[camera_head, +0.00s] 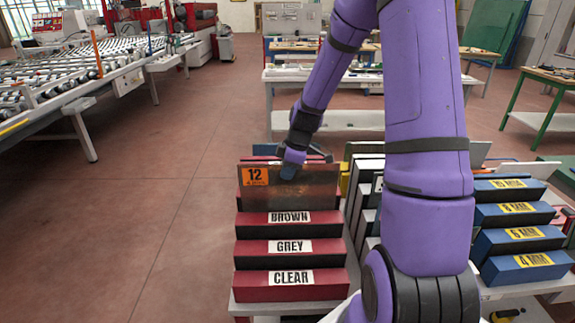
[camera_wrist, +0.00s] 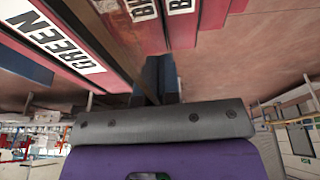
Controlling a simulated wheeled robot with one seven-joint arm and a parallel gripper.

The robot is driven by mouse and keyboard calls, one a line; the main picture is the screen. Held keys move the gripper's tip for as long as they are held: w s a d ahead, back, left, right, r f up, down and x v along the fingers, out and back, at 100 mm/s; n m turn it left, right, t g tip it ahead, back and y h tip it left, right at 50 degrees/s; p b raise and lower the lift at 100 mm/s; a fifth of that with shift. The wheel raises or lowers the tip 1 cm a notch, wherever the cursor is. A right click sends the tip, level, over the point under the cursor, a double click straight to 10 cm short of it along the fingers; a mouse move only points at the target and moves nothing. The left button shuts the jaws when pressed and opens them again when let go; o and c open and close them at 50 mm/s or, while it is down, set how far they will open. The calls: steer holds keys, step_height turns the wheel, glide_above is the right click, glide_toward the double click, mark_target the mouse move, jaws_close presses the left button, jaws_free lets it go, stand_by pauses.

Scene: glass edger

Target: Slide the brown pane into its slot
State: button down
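The brown pane (camera_head: 305,187) is a see-through brown sheet with an orange "12" label at its upper left. In the head view it stands upright just behind the red block labelled BROWN (camera_head: 290,217). That block's top hides its lower edge, so I cannot tell how deep it sits. My gripper (camera_head: 289,170) is at the pane's top edge. In the wrist view my gripper's dark blue fingers (camera_wrist: 159,78) are closed on either side of the pane's thin edge (camera_wrist: 127,50). A red block labelled GREEN (camera_wrist: 66,48) shows close by.
Red blocks labelled GREY (camera_head: 290,246) and CLEAR (camera_head: 291,277) step down in front. Blue blocks with yellow thickness labels (camera_head: 525,262) stand at the right, past my arm. A roller table (camera_head: 90,65) is at the far left. The floor left of the rack is clear.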

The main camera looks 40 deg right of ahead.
mark_target(288, 191)
steer(key=shift+f, duration=1.7)
steer(key=shift+f, duration=0.35)
steer(key=c, duration=1.2)
jaws_free()
steer(key=shift+c, duration=0.2)
steer(key=v, duration=1)
steer(key=shift+r, duration=0.4)
